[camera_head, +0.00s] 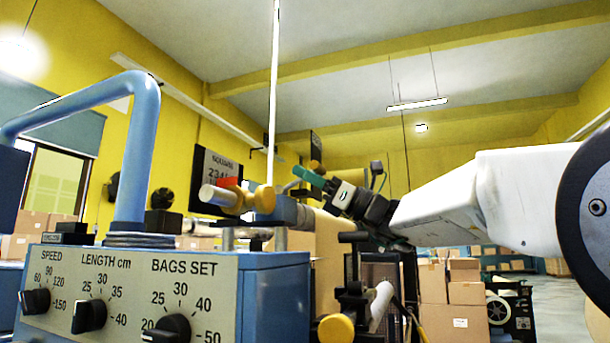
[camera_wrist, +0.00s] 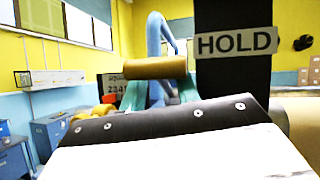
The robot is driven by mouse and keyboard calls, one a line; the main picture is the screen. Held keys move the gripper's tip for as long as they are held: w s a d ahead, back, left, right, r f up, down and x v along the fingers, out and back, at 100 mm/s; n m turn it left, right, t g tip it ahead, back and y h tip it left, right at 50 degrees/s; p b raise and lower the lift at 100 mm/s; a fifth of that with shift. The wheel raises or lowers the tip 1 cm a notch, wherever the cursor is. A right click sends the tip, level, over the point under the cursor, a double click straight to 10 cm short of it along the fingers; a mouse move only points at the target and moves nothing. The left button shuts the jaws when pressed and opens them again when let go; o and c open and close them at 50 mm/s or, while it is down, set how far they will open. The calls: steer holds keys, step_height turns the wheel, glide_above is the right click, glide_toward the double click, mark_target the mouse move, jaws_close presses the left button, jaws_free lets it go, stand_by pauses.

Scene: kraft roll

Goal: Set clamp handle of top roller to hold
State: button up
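In the wrist view, a short ochre cylinder (camera_wrist: 155,67), seemingly the clamp handle's grip, lies crosswise just beyond my fingertips. A dark upright plate with a white HOLD label (camera_wrist: 237,43) stands to its right. My gripper (camera_wrist: 160,94) shows two teal fingers standing apart, with the blue pipe visible between them. I cannot tell whether they touch the cylinder. In the head view, my gripper (camera_head: 304,182) reaches left with green fingertips, close to the machine's top roller end. A yellow knob (camera_head: 240,200) on a pale rod sits left of the fingertips. The clamp is partly hidden there.
The blue machine's control panel (camera_head: 120,296) with three black dials fills the lower left. A blue bent pipe (camera_head: 143,150) rises above it. A lower yellow knob (camera_head: 336,329) sits below my arm. Cardboard boxes (camera_head: 466,295) are stacked behind at right.

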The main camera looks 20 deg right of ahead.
steer(key=v, duration=0.7)
steer(key=shift+s, duration=0.1)
